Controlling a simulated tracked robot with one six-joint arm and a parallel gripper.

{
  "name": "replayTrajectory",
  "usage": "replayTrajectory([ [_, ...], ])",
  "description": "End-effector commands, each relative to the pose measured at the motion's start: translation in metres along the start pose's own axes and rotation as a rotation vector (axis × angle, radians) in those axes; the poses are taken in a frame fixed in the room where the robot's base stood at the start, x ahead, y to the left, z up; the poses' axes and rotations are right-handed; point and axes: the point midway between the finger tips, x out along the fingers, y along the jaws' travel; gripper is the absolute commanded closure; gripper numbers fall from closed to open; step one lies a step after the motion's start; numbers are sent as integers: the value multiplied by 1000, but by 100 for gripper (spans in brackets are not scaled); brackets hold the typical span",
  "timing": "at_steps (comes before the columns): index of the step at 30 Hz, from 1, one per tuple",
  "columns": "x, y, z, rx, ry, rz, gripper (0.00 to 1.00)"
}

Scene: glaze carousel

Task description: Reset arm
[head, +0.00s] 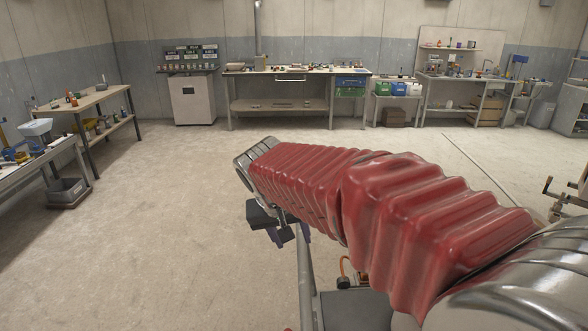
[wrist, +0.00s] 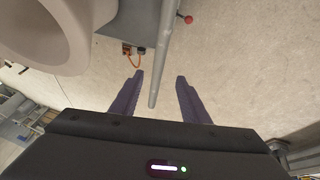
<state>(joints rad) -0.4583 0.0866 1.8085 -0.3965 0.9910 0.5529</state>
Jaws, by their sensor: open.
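My gripper (wrist: 160,76) shows in the wrist view with its two dark purple fingers apart and nothing between them. A grey metal post or rail (wrist: 161,60) shows beyond the fingers in that view; I cannot tell how far it is from them. In the head view my arm, in a red ribbed sleeve, reaches out to the left over the floor. My gripper is partly hidden there beneath the arm's end.
Open concrete floor (head: 170,230) lies left of and ahead of my arm. A wooden bench (head: 90,98) stands at the left. A long workbench (head: 297,71) and a white cabinet (head: 193,100) stand along the back wall. A grey bin (head: 68,192) sits on the floor at the left.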

Motion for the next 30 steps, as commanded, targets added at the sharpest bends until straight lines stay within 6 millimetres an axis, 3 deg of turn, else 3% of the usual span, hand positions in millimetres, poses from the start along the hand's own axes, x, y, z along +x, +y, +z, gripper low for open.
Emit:
replayTrajectory([
  [5,4,-4,6,-68,-12,-14,58],
  [11,14,-5,49,-168,-72,-61,58],
  [30,-12,62,154,-161,-83,-174,58],
])
